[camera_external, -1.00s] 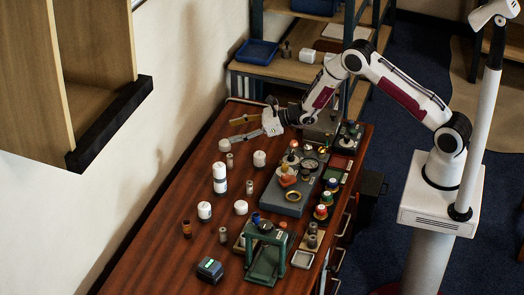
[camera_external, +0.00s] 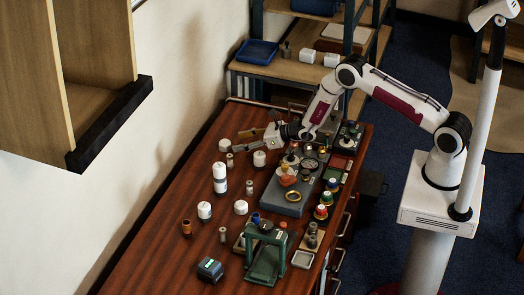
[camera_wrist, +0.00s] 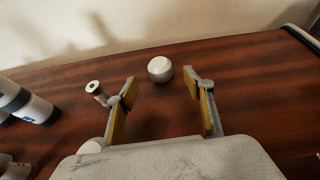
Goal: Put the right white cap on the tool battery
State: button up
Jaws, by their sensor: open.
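A round white cap (camera_external: 225,144) stands on the table near the wall. In the wrist view this white cap (camera_wrist: 160,69) lies just beyond and between my fingertips. My gripper (camera_external: 243,141) is low over the far end of the table, pointing left, with nothing held. In the wrist view my gripper (camera_wrist: 160,88) has its two yellow-padded fingers wide apart. Another white cap (camera_external: 259,158) stands closer to the arm, and further white caps (camera_external: 204,209) (camera_external: 240,207) stand nearer the front. A dark block with a teal top (camera_external: 209,268), possibly the tool battery, lies at the near end.
A small grey cylinder (camera_external: 229,160) stands beside the cap; it also shows left of my fingers in the wrist view (camera_wrist: 95,88). A white stack with a dark label (camera_external: 219,186) stands nearby. A grey fixture plate (camera_external: 287,203) and a green press (camera_external: 264,255) stand to the right.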

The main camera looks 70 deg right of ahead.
aim_at(228, 142)
jog(key=shift+x, duration=1.1)
jog(key=shift+w, duration=0.15)
jog(key=shift+r+x, duration=0.15)
jog(key=shift+x, duration=1.05)
jog(key=shift+r+x, duration=0.1)
jog(key=shift+x, duration=1.15)
jog(key=shift+w, duration=0.1)
jog(key=c, duration=1.1)
jog(key=shift+r, duration=0.15)
jog(key=shift+r, duration=4.85)
